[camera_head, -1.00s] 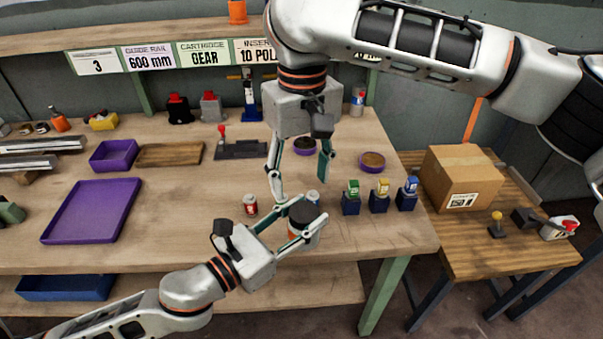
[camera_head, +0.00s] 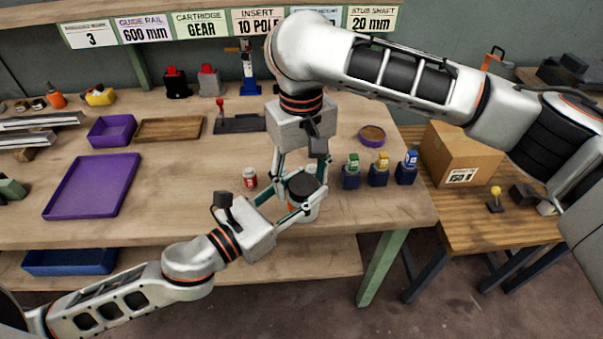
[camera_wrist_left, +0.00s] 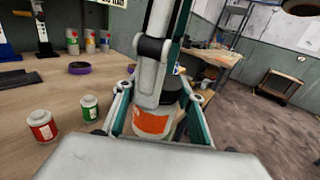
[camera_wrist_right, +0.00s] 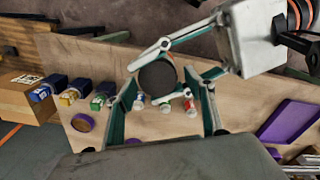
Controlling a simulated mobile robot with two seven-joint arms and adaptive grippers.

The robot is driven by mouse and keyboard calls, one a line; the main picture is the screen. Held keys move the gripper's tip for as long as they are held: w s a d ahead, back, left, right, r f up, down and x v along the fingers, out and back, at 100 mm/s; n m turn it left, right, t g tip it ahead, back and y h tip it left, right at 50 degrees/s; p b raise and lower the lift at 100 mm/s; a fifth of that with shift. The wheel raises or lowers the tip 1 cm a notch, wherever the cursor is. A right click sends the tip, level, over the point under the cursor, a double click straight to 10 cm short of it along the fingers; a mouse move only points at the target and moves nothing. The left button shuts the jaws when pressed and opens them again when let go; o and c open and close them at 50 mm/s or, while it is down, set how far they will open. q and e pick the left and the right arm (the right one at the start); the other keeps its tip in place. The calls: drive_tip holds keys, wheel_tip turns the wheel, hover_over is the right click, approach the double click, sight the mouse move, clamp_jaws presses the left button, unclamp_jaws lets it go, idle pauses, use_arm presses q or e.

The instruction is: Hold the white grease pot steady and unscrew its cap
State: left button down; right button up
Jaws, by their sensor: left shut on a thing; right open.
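The white grease pot (camera_head: 309,209) stands upright near the front edge of the workbench. It has a black cap (camera_head: 303,184), and its orange label (camera_wrist_left: 152,122) shows in the left wrist view. My left gripper (camera_head: 298,207) is shut on the pot's body from the front left. My right gripper (camera_head: 300,180) points down from above, open, with its fingers on either side of the cap. In the right wrist view the round cap (camera_wrist_right: 157,77) lies between the spread fingers. Whether either right finger touches it cannot be told.
A red-labelled tin (camera_head: 249,177) stands left of the pot, and a green-labelled tin (camera_wrist_left: 90,109) is close behind it. Several small dark blue holders (camera_head: 351,181) stand to the right. A purple round dish (camera_head: 372,135) lies behind them.

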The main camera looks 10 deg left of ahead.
drive_tip(key=c, duration=1.2)
drive_tip(key=shift+o, duration=0.2)
drive_tip(key=n, duration=0.4)
drive_tip(key=shift+s+a, duration=0.15)
drive_tip(key=shift+s, duration=0.05)
drive_tip(key=shift+a+r, duration=0.1)
drive_tip(key=o, duration=1.2)
drive_tip(key=shift+w+d, duration=0.1)
drive_tip(key=shift+d, duration=0.1)
